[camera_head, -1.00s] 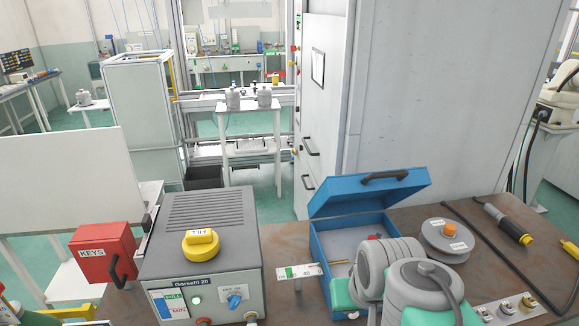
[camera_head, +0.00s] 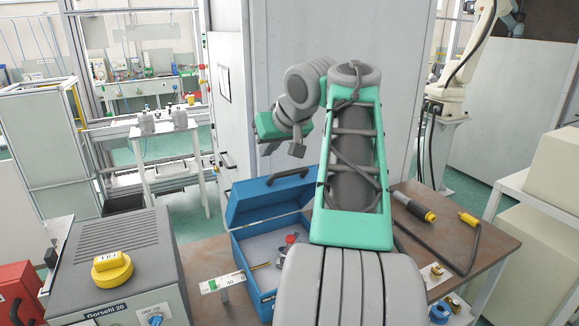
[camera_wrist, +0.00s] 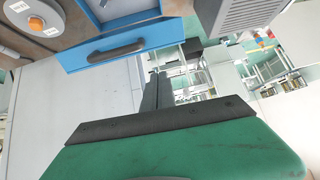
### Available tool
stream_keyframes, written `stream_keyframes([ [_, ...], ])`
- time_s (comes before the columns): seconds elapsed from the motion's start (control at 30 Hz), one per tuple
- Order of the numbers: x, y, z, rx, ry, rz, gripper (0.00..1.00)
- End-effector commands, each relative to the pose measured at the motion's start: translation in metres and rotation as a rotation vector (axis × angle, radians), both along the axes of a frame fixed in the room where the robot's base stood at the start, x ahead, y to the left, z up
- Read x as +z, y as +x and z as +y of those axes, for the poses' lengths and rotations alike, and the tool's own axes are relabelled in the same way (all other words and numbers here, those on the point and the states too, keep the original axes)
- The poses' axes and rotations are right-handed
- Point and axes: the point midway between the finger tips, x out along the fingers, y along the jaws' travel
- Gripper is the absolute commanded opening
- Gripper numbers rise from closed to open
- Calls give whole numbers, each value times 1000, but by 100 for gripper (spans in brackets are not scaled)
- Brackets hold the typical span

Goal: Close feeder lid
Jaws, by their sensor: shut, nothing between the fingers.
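The blue feeder box (camera_head: 245,262) stands on the brown bench in the head view. Its hinged blue lid (camera_head: 250,203) is up and tilted back, with a dark handle (camera_head: 287,175) on its top edge. Small parts and the grey inside show. My gripper (camera_head: 297,150) is above and behind the lid, apart from it. In the wrist view my gripper (camera_wrist: 157,88) is shut and empty. The lid (camera_wrist: 95,56) and its handle (camera_wrist: 118,50) show at the top of that view, away from the fingers. My arm covers the box's right side.
A grey machine (camera_head: 115,250) with a yellow knob (camera_head: 112,270) stands left of the box. A small white-green gauge plate (camera_head: 222,282) is between them. A soldering-iron-like tool (camera_head: 413,207) and its cable lie right. A tall grey cabinet (camera_head: 245,110) stands behind the bench.

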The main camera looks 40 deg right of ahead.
Motion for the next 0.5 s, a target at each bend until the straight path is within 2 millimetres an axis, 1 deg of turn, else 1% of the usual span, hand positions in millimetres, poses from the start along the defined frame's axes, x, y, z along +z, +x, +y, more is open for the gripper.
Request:
stream_keyframes([
  [0.03,7,-11,-31,-26,-21,-9,0],
  [0.1,16,-22,-55,-40,-44,-14,0],
  [0.13,18,-26,-62,-43,-52,-15,0],
  [0.2,20,-29,-69,-45,-61,-16,0],
  [0.27,17,-27,-71,-44,-63,-16,0],
  [0.37,6,-17,-72,-41,-61,-17,0],
  [0.5,-15,4,-77,-41,-60,-17,0],
])
